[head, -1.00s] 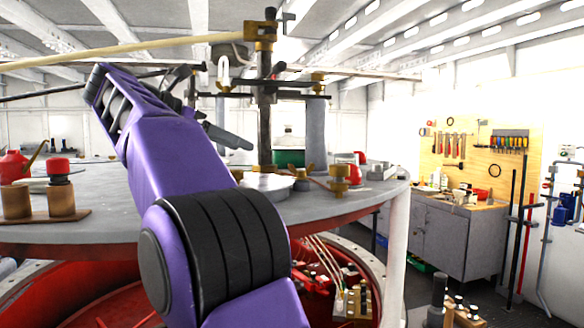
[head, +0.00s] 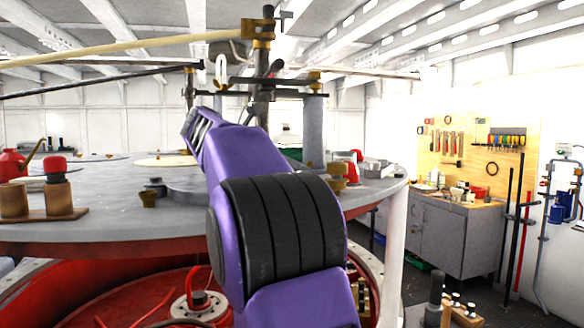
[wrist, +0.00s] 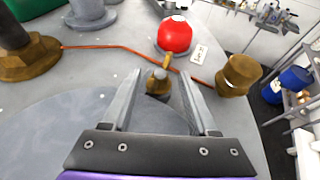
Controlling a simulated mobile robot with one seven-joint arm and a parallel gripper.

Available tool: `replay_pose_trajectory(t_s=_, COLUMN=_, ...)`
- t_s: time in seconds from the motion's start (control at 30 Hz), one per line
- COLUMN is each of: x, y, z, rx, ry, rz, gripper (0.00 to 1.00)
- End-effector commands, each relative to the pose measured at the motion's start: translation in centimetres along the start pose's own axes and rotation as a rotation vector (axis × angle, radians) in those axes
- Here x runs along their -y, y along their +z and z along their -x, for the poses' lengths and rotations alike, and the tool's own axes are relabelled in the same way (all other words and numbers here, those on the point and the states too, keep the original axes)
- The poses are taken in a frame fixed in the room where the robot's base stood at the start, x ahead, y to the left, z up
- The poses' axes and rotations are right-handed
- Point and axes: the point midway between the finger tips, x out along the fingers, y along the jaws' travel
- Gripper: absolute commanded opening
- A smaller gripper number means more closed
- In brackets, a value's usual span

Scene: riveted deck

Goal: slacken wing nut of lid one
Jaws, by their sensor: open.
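A small brass wing nut (wrist: 158,82) stands at the edge of a flat grey lid (wrist: 85,125) in the wrist view. My gripper (wrist: 160,76) is open, with one finger on each side of the wing nut and clear space between. Whether the fingers reach down to its height is hard to tell. In the head view, my arm hides the gripper and this wing nut. I cannot read which lid is numbered one.
Beyond the wing nut are a red rounded object (wrist: 174,36) and a white tag (wrist: 199,54). A brass fitting (wrist: 238,75) stands at right and a large brass nut (wrist: 32,58) at left. An orange cord (wrist: 110,46) crosses the table. A post (head: 262,105) rises behind my arm.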

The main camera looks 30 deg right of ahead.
Motion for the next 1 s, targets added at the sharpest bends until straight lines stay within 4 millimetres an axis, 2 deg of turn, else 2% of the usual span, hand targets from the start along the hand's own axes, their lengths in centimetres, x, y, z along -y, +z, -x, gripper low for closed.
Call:
replay_pose_trajectory(t_s=0.23, x=-0.01, y=-0.02, z=-0.09, rx=0.000, ry=0.000, rz=0.000, gripper=0.60)
replay_pose_trajectory(t_s=0.57, x=0.00, y=-0.02, z=-0.08, rx=0.000, ry=-0.001, rz=0.000, gripper=0.00)
replay_pose_trajectory(t_s=1.0, x=0.19, y=-0.17, z=-0.16, rx=0.000, ry=0.038, rz=0.014, gripper=0.00)
